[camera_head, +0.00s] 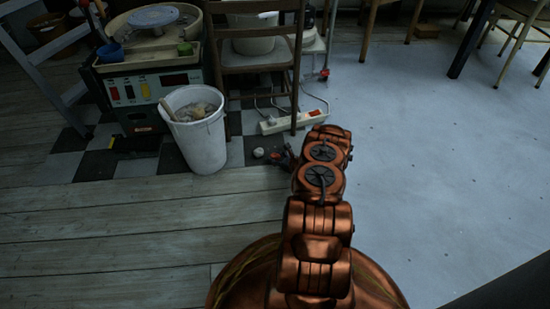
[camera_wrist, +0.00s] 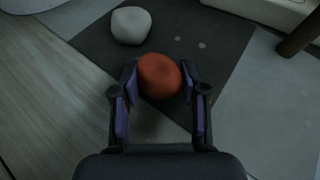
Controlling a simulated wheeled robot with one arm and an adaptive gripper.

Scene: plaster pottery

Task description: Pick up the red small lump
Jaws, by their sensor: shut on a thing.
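The red small lump (camera_wrist: 159,76) is a rounded orange-red piece in the wrist view, low over a dark floor tile. My gripper (camera_wrist: 159,84) is shut on it, with one finger on each side. In the head view my gripper (camera_head: 284,156) is near the floor beyond my arm, small and dark. The red lump cannot be made out clearly there.
A whitish lump (camera_wrist: 131,25) lies on the floor close by; it also shows in the head view (camera_head: 258,152). A white bucket (camera_head: 197,130) stands to the left. A wooden chair (camera_head: 254,62) and a power strip (camera_head: 291,121) are behind. Open floor (camera_head: 430,150) lies to the right.

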